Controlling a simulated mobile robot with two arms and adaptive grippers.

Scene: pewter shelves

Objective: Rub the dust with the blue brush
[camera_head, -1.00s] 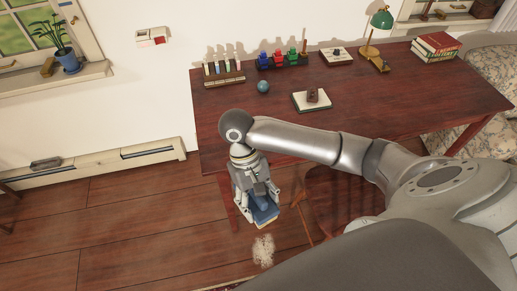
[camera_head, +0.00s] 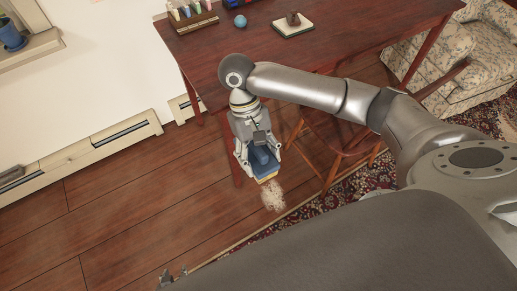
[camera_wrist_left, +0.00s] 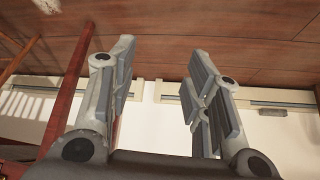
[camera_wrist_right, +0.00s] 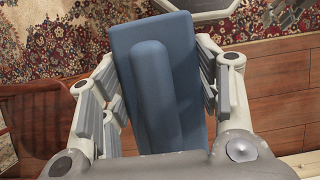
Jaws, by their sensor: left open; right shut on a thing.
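The dust (camera_head: 272,196) is a pale, fuzzy patch on the wooden floor. A whitish patch at the top left of the left wrist view (camera_wrist_left: 48,5) looks like the same dust. My right gripper (camera_head: 262,160) is shut on the blue brush (camera_head: 264,165), with the brush's yellowish edge just above the dust in the picture; I cannot tell whether they touch. The right wrist view shows the brush's blue back and raised handle (camera_wrist_right: 155,90) between the fingers. My left gripper (camera_head: 172,277) shows only its tips at the bottom edge; in its wrist view its fingers (camera_wrist_left: 160,85) are open and empty.
A dark red desk (camera_head: 290,45) stands behind, with a wooden chair (camera_head: 340,145) close right of the brush. A patterned rug (camera_head: 345,205) lies to the right, near a floral armchair (camera_head: 460,65). A baseboard heater (camera_head: 90,155) runs along the wall. The floor at left is clear.

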